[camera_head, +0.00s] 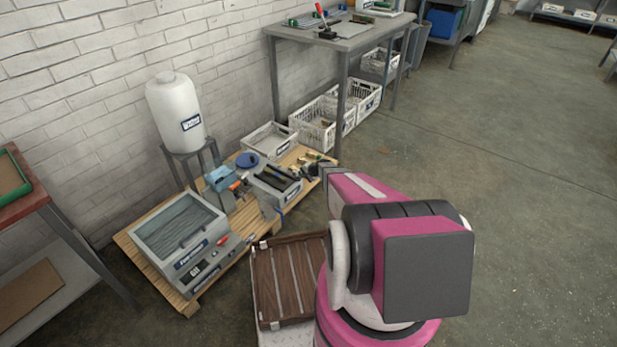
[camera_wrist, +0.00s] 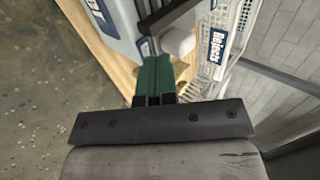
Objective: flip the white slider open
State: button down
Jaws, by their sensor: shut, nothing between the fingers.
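In the wrist view, my gripper (camera_wrist: 150,52) has its green fingers together with nothing between them. A small whitish rounded block (camera_wrist: 179,42) is just right of the fingertips; it may be the white slider, but I cannot tell for sure. Whether the fingers touch it is unclear. A dark bar (camera_wrist: 168,15) runs above it, beside a pale grey machine body (camera_wrist: 112,38) with a blue label. In the head view, a grey machine (camera_head: 275,186) with dark slots on top stands on the wooden pallet (camera_head: 262,226). My arm hides much of the area near the gripper there.
A white bin labelled "Rejects" (camera_wrist: 217,43) is right of the fingers in the wrist view. In the head view, a grey control box (camera_head: 182,238), a white jug (camera_head: 174,108) on a stand and a brown slatted tray (camera_head: 290,278) are nearby. The floor at right is clear.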

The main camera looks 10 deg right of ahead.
aim_at(294, 170)
jog(key=shift+w+a, duration=0.45)
jog(key=shift+w, duration=0.05)
jog(key=shift+w, duration=0.1)
jog(key=w+a, duration=0.3)
jog(key=shift+w+a, duration=0.1)
jog(key=shift+w, duration=0.3)
jog(key=shift+s+d, duration=0.25)
jog(key=shift+s, duration=0.1)
jog(key=s+d, duration=0.1)
jog(key=s, duration=0.1)
jog(key=s+d, duration=0.1)
jog(key=shift+s+d+r, duration=0.15)
jog(key=shift+d+r, duration=0.15)
jog(key=v, duration=0.9)
